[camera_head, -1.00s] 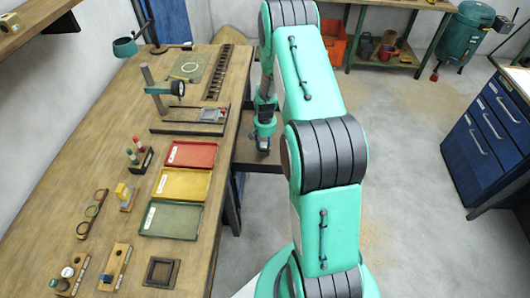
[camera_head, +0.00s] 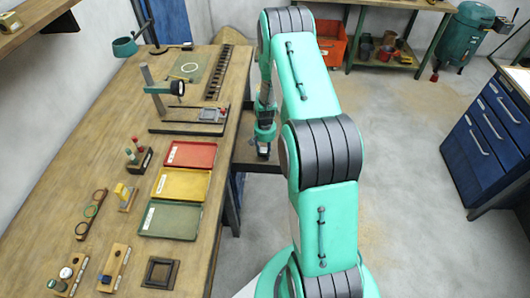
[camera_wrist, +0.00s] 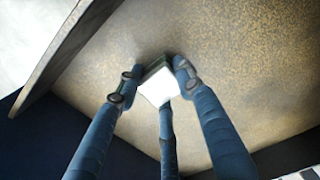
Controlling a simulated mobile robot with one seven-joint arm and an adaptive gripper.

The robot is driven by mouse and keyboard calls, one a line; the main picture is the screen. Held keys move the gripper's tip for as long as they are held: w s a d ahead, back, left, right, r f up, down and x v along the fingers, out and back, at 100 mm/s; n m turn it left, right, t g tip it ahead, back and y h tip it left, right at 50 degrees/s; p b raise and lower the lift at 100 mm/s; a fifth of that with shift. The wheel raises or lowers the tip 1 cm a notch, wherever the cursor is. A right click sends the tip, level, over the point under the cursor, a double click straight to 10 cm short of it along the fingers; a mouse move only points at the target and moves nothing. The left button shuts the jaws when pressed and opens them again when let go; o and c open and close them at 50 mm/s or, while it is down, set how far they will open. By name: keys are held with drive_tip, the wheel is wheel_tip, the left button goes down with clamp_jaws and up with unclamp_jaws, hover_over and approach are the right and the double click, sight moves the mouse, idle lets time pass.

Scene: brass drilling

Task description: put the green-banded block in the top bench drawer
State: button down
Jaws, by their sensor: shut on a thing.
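My gripper (camera_wrist: 157,82) is shut on a small block (camera_wrist: 158,90) in the wrist view. The block shows a bright white face and a dark, faintly greenish edge; I cannot make out its band clearly. Behind the fingers is a tan speckled surface (camera_wrist: 225,65) with a raised edge at the left, which looks like the floor of the open drawer. I cannot tell whether the block touches it. In the head view my gripper (camera_head: 263,148) hangs beside the bench's right edge, over the pulled-out drawer (camera_head: 246,152), which my arm partly hides.
The wooden bench (camera_head: 110,115) carries red (camera_head: 190,154), yellow (camera_head: 182,184) and green (camera_head: 170,220) trays, a gauge stand (camera_head: 160,90) and small wooden holders. A blue cabinet (camera_head: 485,140) stands at the right. The floor between is clear.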

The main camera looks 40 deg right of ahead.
sight(265, 150)
drive_tip(key=c, duration=1.1)
unclamp_jaws()
drive_tip(key=shift+f, duration=0.1)
wheel_tip(265, 150, up, 12)
drive_tip(key=shift+r+p, duration=0.15)
drive_tip(key=shift+p, duration=0.95)
